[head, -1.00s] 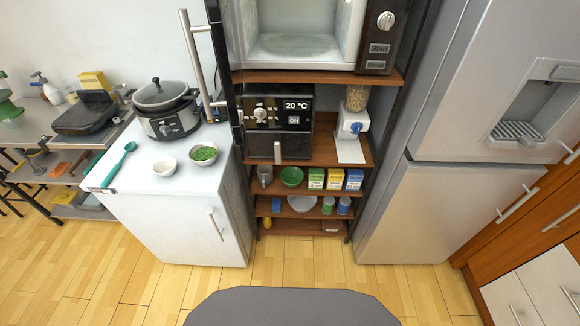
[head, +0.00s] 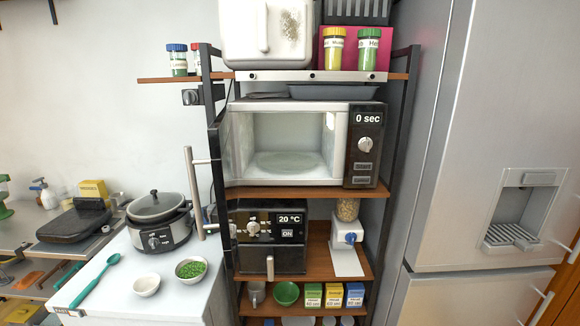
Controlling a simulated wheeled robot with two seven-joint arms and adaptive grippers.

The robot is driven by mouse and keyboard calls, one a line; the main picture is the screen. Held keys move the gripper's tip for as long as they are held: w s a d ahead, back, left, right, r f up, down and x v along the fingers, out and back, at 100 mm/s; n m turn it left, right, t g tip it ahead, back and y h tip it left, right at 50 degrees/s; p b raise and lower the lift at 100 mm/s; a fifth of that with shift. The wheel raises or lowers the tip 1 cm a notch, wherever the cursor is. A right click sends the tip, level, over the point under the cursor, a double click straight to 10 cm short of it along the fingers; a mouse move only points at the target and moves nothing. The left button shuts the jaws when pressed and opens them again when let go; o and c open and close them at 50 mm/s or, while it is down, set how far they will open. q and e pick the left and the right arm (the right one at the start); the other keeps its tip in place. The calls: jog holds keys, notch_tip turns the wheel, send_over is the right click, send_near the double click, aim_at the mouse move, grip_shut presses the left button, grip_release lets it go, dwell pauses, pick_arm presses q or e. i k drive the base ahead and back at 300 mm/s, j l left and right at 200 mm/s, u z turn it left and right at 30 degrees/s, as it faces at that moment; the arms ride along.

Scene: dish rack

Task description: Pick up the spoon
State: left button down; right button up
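A teal spoon (head: 94,281) lies on the white counter (head: 180,298), near its left front edge. It is left of a small white bowl (head: 146,286) and apart from it. The spoon's round end points away toward the slow cooker and its handle toward the counter's front left corner. Neither of my grippers shows in the head view.
A slow cooker (head: 160,222) stands behind the bowls, and a bowl of green peas (head: 191,269) sits right of the white one. The microwave (head: 300,150) has its door open, with the door handle (head: 196,190) jutting out over the counter's right side. A fridge (head: 480,130) stands right.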

aim_at(114, 259)
jog(key=u, duration=1.5)
